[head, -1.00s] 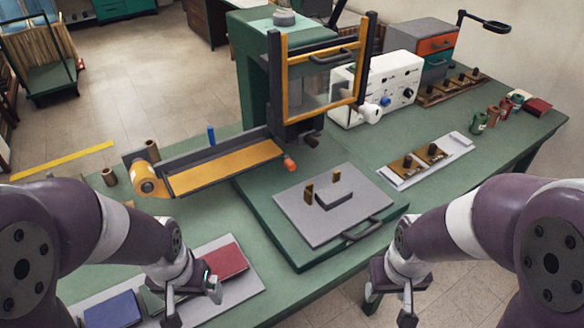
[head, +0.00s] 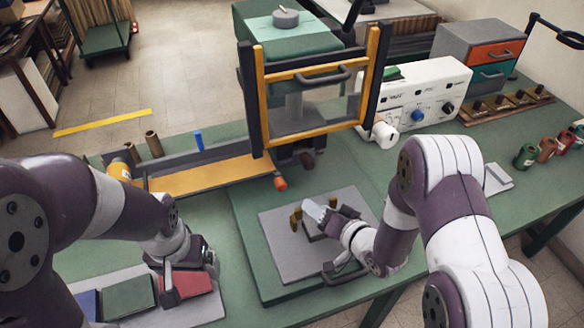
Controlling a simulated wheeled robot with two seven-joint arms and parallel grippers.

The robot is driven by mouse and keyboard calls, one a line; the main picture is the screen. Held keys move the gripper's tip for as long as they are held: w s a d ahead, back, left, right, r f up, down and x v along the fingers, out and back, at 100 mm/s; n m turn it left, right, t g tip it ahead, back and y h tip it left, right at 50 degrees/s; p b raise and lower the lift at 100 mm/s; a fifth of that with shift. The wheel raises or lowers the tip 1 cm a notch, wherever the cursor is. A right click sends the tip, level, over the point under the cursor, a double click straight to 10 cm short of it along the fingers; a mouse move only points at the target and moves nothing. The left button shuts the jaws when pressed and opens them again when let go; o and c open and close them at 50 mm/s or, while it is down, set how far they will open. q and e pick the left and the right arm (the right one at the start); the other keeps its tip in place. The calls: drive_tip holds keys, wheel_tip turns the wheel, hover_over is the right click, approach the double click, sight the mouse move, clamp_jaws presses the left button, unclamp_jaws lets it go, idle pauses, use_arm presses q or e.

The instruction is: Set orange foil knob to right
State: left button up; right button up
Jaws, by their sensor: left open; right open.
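An orange knob (head: 280,183) sits at the right end of the foil tray (head: 205,178), just below the press frame. It is small, and I cannot tell its setting. My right gripper (head: 318,212) is open over the grey plate (head: 285,245), beside the small brass blocks (head: 295,220), to the right of and nearer than the knob. It looks clear of the knob. My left gripper (head: 185,278) is open above the red cover (head: 188,286) at the lower left, well away from the knob.
The press frame (head: 262,95) stands upright behind the knob. A white control box (head: 430,95) with dials is to its right. A dark knob (head: 307,159) is close to the orange one. Spools (head: 154,144) and a blue peg (head: 198,141) stand behind the tray.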

sight(284, 187)
drive_tip(key=shift+a+r, duration=0.2)
drive_tip(key=shift+a, duration=0.2)
drive_tip(key=shift+w+a+y, duration=0.2)
drive_tip(key=shift+w+a, duration=0.2)
drive_tip(key=shift+a, duration=0.2)
drive_tip(key=shift+w+a+y, duration=0.2)
drive_tip(key=shift+w+a, duration=0.15)
drive_tip(key=shift+a, duration=0.25)
drive_tip(key=x, duration=0.4)
drive_tip(key=p+x, duration=0.1)
drive_tip(key=x, duration=0.3)
drive_tip(key=shift+w+d+f+p, duration=0.2)
drive_tip(key=shift+w+p, duration=0.1)
drive_tip(key=shift+w, duration=0.15)
drive_tip(key=shift+w+a+f, duration=0.15)
drive_tip(key=shift+w+a, duration=0.2)
drive_tip(key=shift+a, duration=0.1)
drive_tip(key=shift+c, duration=0.7)
use_arm(q)
drive_tip(key=shift+s+a+r, duration=0.15)
drive_tip(key=shift+r, duration=0.3)
drive_tip(key=shift+s+a+r, duration=0.15)
drive_tip(key=shift+r, duration=0.3)
use_arm(e)
drive_tip(key=shift+d, duration=0.1)
clamp_jaws()
